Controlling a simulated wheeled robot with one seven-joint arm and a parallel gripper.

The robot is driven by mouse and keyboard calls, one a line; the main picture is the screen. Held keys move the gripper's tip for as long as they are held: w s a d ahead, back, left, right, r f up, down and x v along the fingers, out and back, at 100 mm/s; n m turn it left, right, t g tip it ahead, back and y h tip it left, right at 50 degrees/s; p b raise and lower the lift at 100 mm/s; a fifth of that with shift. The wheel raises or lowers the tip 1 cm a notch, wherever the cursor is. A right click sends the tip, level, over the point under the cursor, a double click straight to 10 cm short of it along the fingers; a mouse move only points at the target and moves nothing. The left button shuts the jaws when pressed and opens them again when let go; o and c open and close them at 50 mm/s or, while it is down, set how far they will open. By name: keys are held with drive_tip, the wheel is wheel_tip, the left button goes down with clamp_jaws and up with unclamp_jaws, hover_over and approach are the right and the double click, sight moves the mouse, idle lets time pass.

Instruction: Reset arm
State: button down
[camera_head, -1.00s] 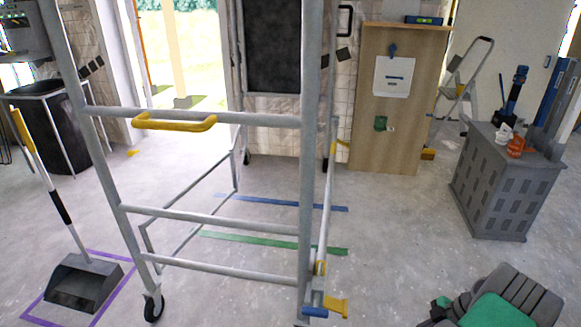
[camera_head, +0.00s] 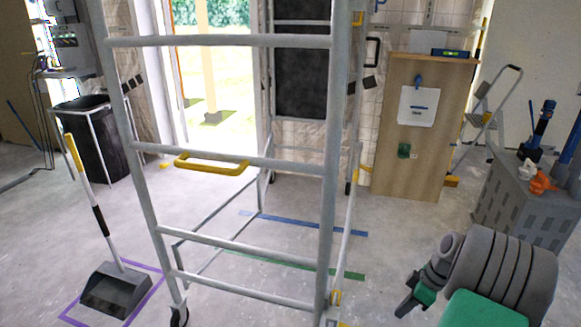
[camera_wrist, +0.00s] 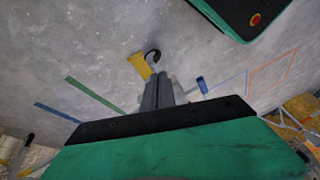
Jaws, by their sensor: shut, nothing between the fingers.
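My arm is folded at the lower right of the head view, with grey ribbed links and a green section. My gripper (camera_head: 405,303) points down and to the left there, small and dark. In the wrist view my gripper (camera_wrist: 158,92) shows as grey fingers beyond a green and black part of my wrist. The fingers are together and hold nothing.
A wheeled metal lift frame (camera_head: 250,240) with a yellow handle (camera_head: 211,168) stands close in front. A dustpan (camera_head: 115,290) stands at the left. A wooden panel (camera_head: 410,150) stands behind, and a grey cabinet (camera_head: 520,207) stands at the right. Open floor lies between frame and cabinet.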

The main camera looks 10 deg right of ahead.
drive_tip(key=a+r+m+h+p, duration=0.1)
drive_tip(key=a+r+p, duration=0.45)
drive_tip(key=r, duration=0.35)
drive_tip(key=w+a+r+m+h+p, duration=0.15)
drive_tip(key=a+r+p, duration=0.25)
drive_tip(key=a+r, duration=0.45)
drive_tip(key=a+r+m+p, duration=0.2)
drive_tip(key=a+r+p, duration=0.2)
drive_tip(key=r, duration=0.7)
drive_tip(key=s+a+r+m+t+h+p, duration=0.1)
drive_tip(key=s+a+r+m+p, duration=0.3)
drive_tip(key=s+a+r+p, duration=0.4)
wheel_tip(320, 180, up, 3)
drive_tip(key=shift+a+r+t+p, duration=0.2)
drive_tip(key=shift+a+t+p, duration=0.2)
drive_tip(key=shift+a, duration=0.6)
